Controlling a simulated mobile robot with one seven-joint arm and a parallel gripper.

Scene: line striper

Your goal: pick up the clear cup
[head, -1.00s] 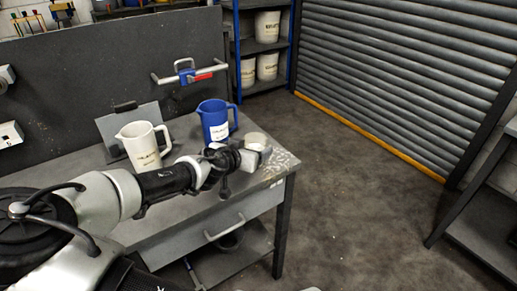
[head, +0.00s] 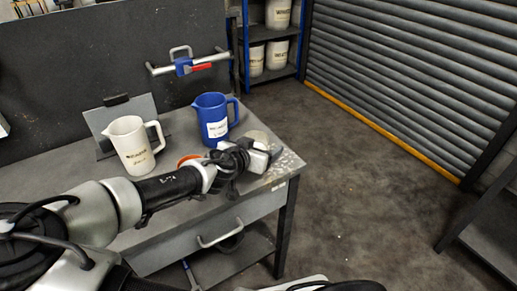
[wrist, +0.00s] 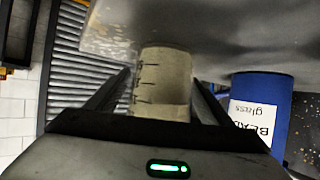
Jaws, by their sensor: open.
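The clear cup (wrist: 163,75), greyish and see-through with dark measuring marks, stands on the workbench. In the wrist view it sits between the two fingers of my gripper (wrist: 163,84), with a gap to each finger. My gripper is open, and its body hides the cup's near end. In the head view the cup (head: 257,137) shows partly behind my gripper (head: 264,155), near the bench's right end.
A blue pitcher (head: 212,115) stands close by the cup; it also shows in the wrist view (wrist: 264,105). A white pitcher (head: 130,146) stands further left on the workbench (head: 165,212). An orange-rimmed item (head: 190,160) is partly hidden by my arm.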

